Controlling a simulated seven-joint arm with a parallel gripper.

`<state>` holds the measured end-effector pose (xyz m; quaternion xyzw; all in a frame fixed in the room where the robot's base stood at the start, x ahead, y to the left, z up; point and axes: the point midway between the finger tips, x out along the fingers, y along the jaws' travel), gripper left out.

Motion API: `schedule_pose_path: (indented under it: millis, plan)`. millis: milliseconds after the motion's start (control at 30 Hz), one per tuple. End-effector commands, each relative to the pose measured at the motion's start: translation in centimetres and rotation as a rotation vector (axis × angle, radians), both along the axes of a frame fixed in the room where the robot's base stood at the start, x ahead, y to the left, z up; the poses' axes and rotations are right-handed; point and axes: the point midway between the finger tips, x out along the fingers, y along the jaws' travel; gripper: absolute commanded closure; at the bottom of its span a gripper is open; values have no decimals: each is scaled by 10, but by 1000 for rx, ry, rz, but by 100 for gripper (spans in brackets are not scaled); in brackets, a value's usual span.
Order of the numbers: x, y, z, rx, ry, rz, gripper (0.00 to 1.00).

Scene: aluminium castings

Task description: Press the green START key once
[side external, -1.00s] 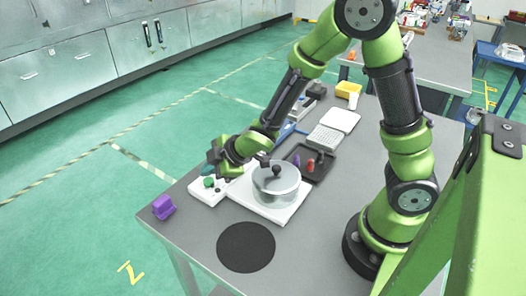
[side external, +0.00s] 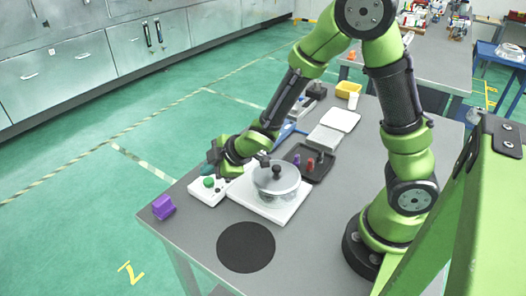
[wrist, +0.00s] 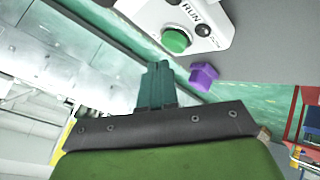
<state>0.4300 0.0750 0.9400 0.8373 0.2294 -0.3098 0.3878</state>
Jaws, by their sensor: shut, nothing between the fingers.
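The green key (side external: 208,182) is a round domed button on a white control box (side external: 200,195) near the table's left edge. In the wrist view the green key (wrist: 175,40) shows at the top, beside a RUN label on the white box (wrist: 222,42). My gripper (side external: 211,156) is just above and behind the key in the side view. In the wrist view my gripper (wrist: 158,68) has its teal fingers together, empty, with the key beyond the tips. The fingertips appear apart from the key. No START lettering is readable.
A purple block (side external: 163,207) sits at the table's left corner. A black disc (side external: 246,247) lies in front. A dark tray (side external: 320,172) holds small coloured pieces.

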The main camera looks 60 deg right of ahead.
Motion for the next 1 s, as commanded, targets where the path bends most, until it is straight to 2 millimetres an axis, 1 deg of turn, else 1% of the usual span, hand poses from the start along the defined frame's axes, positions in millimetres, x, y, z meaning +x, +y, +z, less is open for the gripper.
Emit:
schedule_pose_path:
  millis: [533,800,1000]
  plan:
    - [0,0,0,0,0,0,100]
    - [0,0,-8,0,1,0,100]
    - [0,0,-9,0,0,0,100]
